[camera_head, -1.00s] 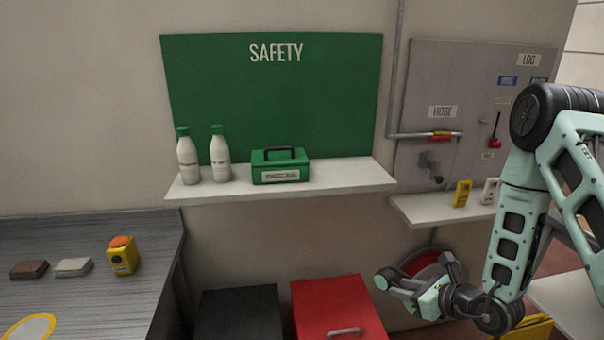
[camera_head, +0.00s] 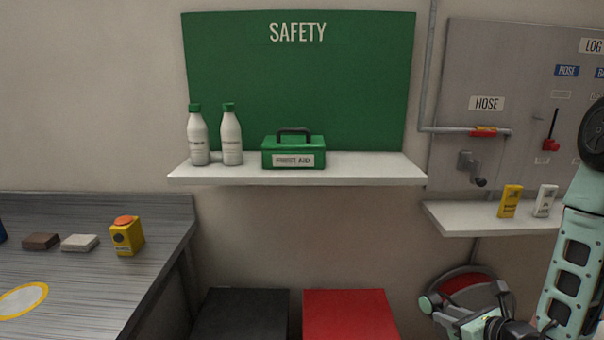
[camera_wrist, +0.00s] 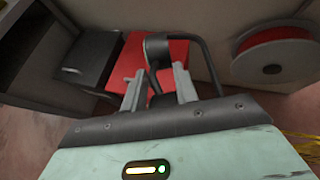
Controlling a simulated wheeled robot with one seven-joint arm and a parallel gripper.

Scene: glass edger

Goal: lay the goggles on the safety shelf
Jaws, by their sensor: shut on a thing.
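In the wrist view my gripper (camera_wrist: 158,78) is shut on a dark curved thing, which I take to be the goggles (camera_wrist: 157,46). Their rounded dark frame stands out past the fingertips, with a dark band bending down to the right. In the head view my arm is at the lower right, and I cannot make out the goggles there. The safety shelf (camera_head: 380,170) is a white ledge below a green SAFETY board (camera_head: 300,80). My gripper is below and to the right of this shelf, apart from it.
Two white bottles with green caps (camera_head: 231,140) and a green first aid box (camera_head: 294,152) stand on the shelf; its right end is bare. A smaller shelf (camera_head: 480,220) holds two small devices. A black bin (camera_head: 243,315), a red bin (camera_head: 348,315) and a red hose reel (camera_head: 470,285) are below.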

